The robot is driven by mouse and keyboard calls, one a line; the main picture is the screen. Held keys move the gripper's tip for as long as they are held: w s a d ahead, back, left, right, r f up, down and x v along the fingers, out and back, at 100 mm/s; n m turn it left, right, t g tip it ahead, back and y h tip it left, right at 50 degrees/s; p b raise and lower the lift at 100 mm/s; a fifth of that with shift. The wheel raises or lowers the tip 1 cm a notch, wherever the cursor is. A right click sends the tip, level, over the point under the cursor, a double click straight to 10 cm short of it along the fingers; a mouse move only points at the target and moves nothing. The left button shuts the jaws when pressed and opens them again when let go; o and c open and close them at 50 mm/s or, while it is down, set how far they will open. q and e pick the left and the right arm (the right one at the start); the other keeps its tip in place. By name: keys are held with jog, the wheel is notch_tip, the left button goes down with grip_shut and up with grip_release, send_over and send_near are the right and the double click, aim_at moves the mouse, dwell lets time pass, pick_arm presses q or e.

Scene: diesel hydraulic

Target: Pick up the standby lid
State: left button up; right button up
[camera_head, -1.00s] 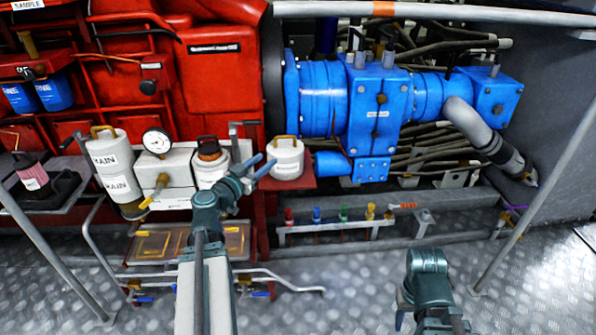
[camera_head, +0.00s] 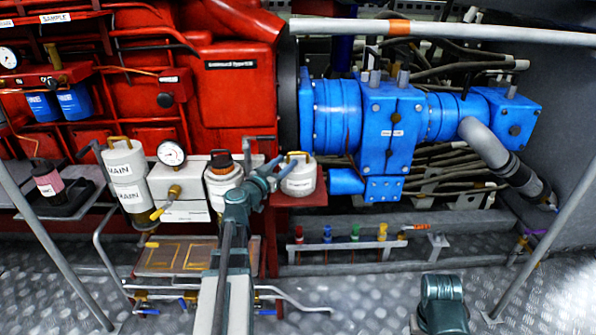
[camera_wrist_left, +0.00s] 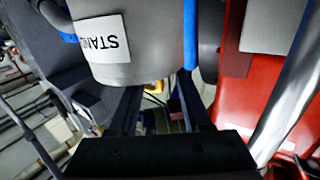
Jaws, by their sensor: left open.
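A white canister (camera_head: 300,180) with a brass handle (camera_head: 297,155) on its top sits on a red shelf, right of the white filter housings. In the left wrist view it is a grey-white body (camera_wrist_left: 140,50) with a label whose visible letters read "STAN". I cannot make out a separate lid edge. My left gripper (camera_head: 280,168) is open at the left front of this canister.
Left of the canister stand a white unit with a dark ribbed cap (camera_head: 221,162), a gauge (camera_head: 171,153) and a canister marked "MAIN" (camera_head: 127,178). The blue pump (camera_head: 390,125) is at the right. A rail with coloured valves (camera_head: 355,236) runs below.

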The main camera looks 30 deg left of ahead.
pick_arm(q)
jog(key=shift+w+d+r, duration=0.1)
jog(key=shift+w, duration=2.55)
grip_shut()
